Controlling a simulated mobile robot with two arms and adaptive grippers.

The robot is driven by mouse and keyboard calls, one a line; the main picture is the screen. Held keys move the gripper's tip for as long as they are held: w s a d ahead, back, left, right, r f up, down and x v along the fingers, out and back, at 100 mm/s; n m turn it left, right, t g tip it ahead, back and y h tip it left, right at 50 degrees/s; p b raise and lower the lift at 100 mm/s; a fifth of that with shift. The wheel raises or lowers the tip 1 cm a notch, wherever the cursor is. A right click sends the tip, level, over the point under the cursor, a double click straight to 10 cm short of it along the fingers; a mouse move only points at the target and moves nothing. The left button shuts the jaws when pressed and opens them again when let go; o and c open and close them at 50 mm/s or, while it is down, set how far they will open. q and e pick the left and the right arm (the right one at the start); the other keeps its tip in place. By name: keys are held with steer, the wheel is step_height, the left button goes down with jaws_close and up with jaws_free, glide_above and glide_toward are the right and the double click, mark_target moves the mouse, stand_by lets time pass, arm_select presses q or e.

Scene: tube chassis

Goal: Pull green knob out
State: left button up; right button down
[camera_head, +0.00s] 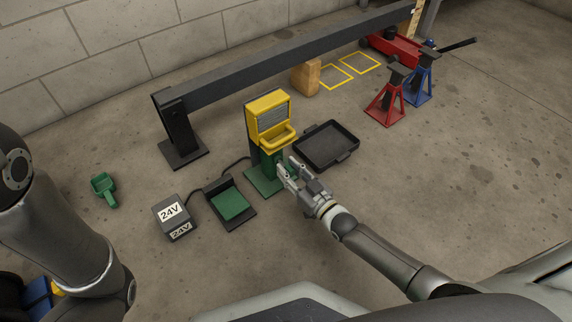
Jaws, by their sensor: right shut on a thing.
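A yellow-fronted unit (268,116) stands upright on a green base plate (258,181), with a green lower body (270,161) under its yellow tray. My right gripper (287,167) reaches in from the lower right and is shut at the right front of this green body. The green knob is hidden between its fingers, so I cannot see how far out it sits. My left arm shows at the left edge, but its gripper is out of view.
A black tray (354,147) lies close to the right of the unit. A 24V box (174,218), a green pad (230,203) and a green scoop (103,187) lie to the left. A dark beam (290,53) runs behind. Red (386,103) and blue (421,84) stands are at right.

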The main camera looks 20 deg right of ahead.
steer(key=shift+s+f, duration=0.1)
steer(key=shift+s, duration=0.1)
steer(key=c, duration=1.1)
jaws_free()
steer(key=shift+d, duration=0.1)
steer(key=shift+c, duration=0.2)
steer(key=v, duration=1.2)
steer(key=shift+r, duration=0.25)
